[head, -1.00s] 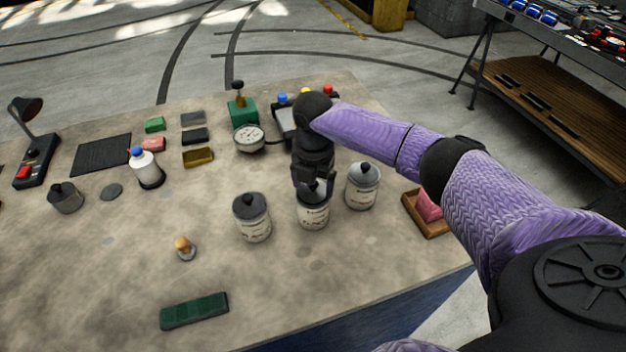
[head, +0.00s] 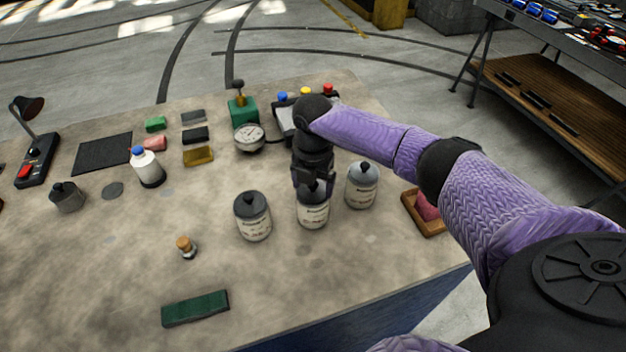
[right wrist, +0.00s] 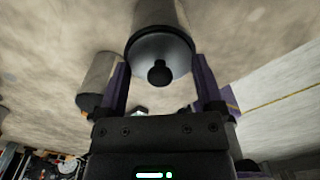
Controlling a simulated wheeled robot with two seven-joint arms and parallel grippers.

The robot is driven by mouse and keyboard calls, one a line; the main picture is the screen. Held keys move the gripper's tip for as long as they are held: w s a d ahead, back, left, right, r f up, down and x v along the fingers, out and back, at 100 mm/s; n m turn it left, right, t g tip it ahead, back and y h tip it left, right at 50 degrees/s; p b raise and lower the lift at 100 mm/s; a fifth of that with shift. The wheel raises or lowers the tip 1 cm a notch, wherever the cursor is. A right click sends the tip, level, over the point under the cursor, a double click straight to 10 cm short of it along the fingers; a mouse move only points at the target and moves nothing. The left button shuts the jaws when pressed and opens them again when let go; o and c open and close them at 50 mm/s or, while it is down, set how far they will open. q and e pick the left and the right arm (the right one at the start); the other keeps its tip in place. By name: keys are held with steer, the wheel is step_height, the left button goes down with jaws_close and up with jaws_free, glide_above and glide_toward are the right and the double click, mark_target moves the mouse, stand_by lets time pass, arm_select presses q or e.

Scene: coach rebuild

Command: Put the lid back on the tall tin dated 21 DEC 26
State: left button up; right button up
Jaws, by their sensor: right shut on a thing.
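Three pale, labelled tall tins stand in a row near the table's right side: a left one (head: 253,222), a middle one (head: 313,212) and a right one (head: 361,191). The left and right tins wear grey knobbed lids. My right gripper (head: 314,186) is directly over the middle tin, shut on its dark knobbed lid. In the right wrist view, the lid (right wrist: 160,52) sits between the fingers, at the end of the tin. I cannot tell whether it is fully seated. The dates are too small to read. My left gripper is not in view.
A wooden tray with a pink block (head: 428,205) lies right of the tins. A small cork-topped bottle (head: 186,247) and a green block (head: 195,308) are in front. A gauge (head: 249,137) and a button box (head: 290,120) stand behind. The front middle is mostly clear.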

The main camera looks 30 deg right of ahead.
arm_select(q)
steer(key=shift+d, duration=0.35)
arm_select(e)
steer(key=o, duration=1.1)
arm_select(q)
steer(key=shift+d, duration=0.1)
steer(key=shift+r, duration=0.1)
arm_select(e)
steer(key=shift+r+p, duration=2.3)
step_height(320, 180, up, 3)
steer(key=p, duration=0.2)
steer(key=shift+f+p, duration=0.2)
steer(key=shift+p, duration=0.15)
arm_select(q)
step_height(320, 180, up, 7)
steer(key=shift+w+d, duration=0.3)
